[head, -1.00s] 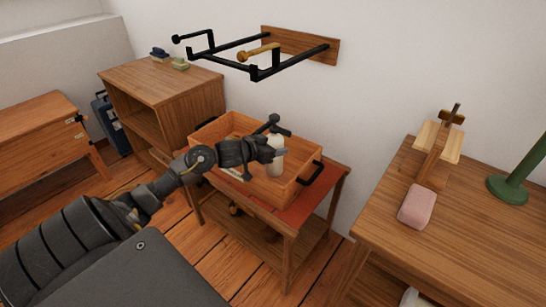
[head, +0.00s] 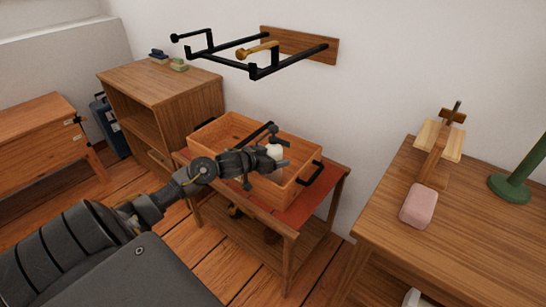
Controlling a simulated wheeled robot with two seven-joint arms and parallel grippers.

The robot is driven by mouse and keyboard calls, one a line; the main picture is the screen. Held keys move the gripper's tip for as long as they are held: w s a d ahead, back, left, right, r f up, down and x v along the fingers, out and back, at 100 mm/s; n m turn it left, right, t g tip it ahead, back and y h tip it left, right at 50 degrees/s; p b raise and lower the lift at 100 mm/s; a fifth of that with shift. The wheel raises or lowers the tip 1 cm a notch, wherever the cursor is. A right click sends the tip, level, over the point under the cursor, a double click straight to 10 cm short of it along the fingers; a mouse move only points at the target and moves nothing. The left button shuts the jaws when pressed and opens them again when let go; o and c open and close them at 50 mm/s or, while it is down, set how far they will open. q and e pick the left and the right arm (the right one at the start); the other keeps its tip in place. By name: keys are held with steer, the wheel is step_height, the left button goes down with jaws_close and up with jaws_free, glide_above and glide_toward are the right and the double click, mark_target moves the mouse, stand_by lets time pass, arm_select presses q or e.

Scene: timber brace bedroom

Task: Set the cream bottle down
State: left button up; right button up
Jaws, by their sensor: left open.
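The cream bottle (head: 276,152) is a pale bottle standing about upright inside the wooden crate (head: 226,122), near its right part. My left gripper (head: 268,158) reaches into the crate from the left. It is open, with its fingers close around the bottle. Whether a finger still touches the bottle cannot be told. The gripper hides part of the bottle, and its base is hard to see. My right gripper is not in view.
The crate, with black handles (head: 311,173), stands on a small red-topped table (head: 328,184). A black wall rack (head: 290,62) hangs above it. A desk at right holds a pink block (head: 419,205), a wooden stand (head: 436,142) and a green lamp (head: 512,187).

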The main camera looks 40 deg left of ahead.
arm_select(q)
steer(key=shift+r, duration=0.15)
steer(key=shift+s+r, duration=0.15)
steer(key=shift+s, duration=0.15)
steer(key=d+p+v, duration=0.1)
steer(key=p+v, duration=0.1)
steer(key=v, duration=0.9)
steer(key=shift+a+p, duration=0.4)
steer(key=shift+a, duration=0.1)
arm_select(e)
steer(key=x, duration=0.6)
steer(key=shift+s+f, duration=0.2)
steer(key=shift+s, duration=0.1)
arm_select(q)
steer(key=shift+s, duration=0.25)
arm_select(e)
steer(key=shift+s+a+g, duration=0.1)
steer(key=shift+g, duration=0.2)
